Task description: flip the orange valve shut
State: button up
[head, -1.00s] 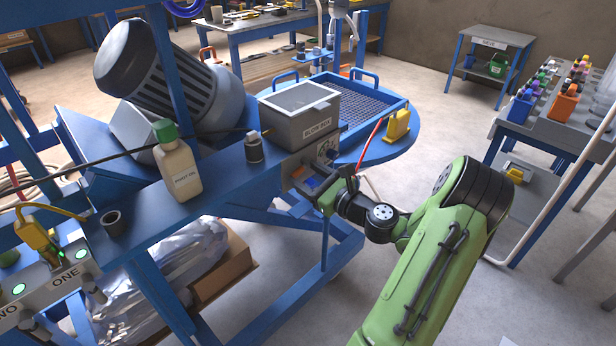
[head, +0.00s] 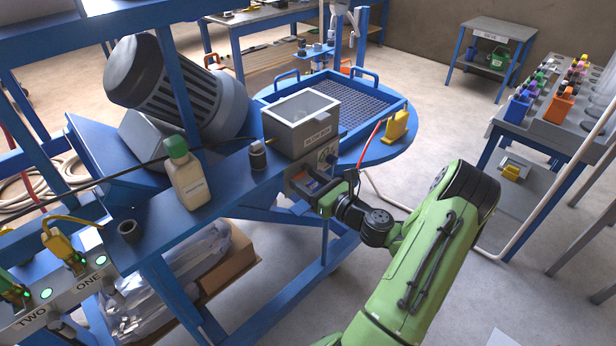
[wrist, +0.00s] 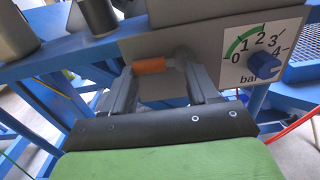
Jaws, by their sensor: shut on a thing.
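The orange valve (wrist: 150,66) shows in the wrist view as a short orange handle lying roughly level in front of a grey panel (wrist: 165,90). My gripper (wrist: 157,76) reaches up to it, with one finger on each side of the handle, and is shut on it. The fingers hide part of the valve's mount. In the head view my gripper (head: 318,196) is at the panel below the grey box, and the valve is small and hard to make out there.
A pressure dial with a blue knob (wrist: 263,65) sits just right of the valve. The grey box (head: 302,122), a dark cylinder (head: 258,156) and a green-capped bottle (head: 188,174) stand on the blue beam above. A blue mesh tray (head: 350,98) is behind. Open floor lies to the right.

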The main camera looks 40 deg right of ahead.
jog(key=o, duration=1.1)
jog(key=shift+c, duration=0.2)
jog(key=shift+s, duration=0.1)
jog(key=s+p, duration=0.1)
jog(key=s, duration=1.4)
jog(key=shift+s+d+p, duration=0.2)
jog(key=shift+s+p, duration=0.1)
jog(key=shift+p, duration=0.1)
